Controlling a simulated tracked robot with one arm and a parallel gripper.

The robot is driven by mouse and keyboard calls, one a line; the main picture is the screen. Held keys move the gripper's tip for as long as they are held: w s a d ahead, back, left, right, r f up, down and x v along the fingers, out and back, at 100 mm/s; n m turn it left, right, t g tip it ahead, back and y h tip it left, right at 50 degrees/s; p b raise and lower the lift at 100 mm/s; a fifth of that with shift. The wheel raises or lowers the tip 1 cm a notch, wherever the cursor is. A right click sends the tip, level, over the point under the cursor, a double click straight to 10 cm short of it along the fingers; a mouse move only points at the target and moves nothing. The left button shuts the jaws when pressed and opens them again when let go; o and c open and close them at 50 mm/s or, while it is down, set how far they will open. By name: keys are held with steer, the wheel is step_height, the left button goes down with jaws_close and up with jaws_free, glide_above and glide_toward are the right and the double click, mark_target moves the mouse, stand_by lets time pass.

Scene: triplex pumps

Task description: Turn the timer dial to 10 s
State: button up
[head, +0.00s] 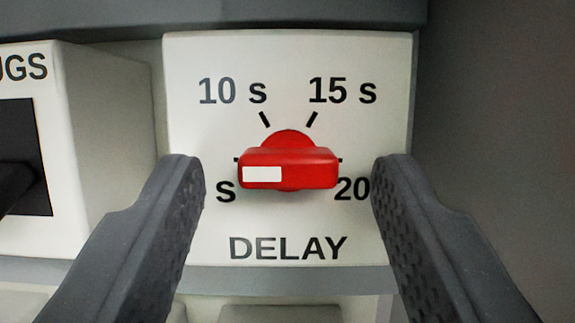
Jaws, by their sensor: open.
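The timer dial (290,165) is a red knob with a horizontal grip bar, on a white panel marked DELAY (288,248). A white mark (262,174) on the bar's left end points left, at the label ending in "s" that my left finger partly covers. The 10 s label (232,91) is at upper left, 15 s (342,91) at upper right, and 20 at lower right, its end hidden by my right finger. My gripper (288,170) is open, with one finger on each side of the dial, apart from its bar.
A white box (98,120) with lettering ending in "UGS" and a dark recess stands left of the panel. A dark grey ledge (290,15) runs above, and a grey surface (500,110) lies to the right.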

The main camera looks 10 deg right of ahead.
steer(key=c, duration=1)
steer(key=shift+a+m+b, duration=0.1)
steer(key=shift+m+b, duration=0.25)
steer(key=shift+m, duration=0.05)
steer(key=m+h+b, duration=0.1)
steer(key=m, duration=0.1)
steer(key=shift+w+a+f+m+g+h+b, duration=0.1)
steer(key=shift+m+g+h+b, duration=0.2)
steer(key=shift+m+g+h, duration=0.1)
steer(key=m+g+h+b, duration=0.1)
steer(key=m, duration=0.2)
steer(key=shift+a+m+h, duration=0.15)
steer(key=shift+m+h, duration=0.25)
steer(key=m+p, duration=0.1)
steer(key=m, duration=0.1)
steer(key=r+m+g+h+p, duration=0.1)
steer(key=m, duration=0.1)
steer(key=shift+a+m+g, duration=0.1)
steer(key=shift+m+g, duration=0.2)
steer(key=shift+f+m+g+h+p, duration=0.1)
steer(key=shift+m+g+h+p, duration=0.55)
steer(key=shift+m+p, duration=0.9)
steer(key=shift+m, duration=0.55)
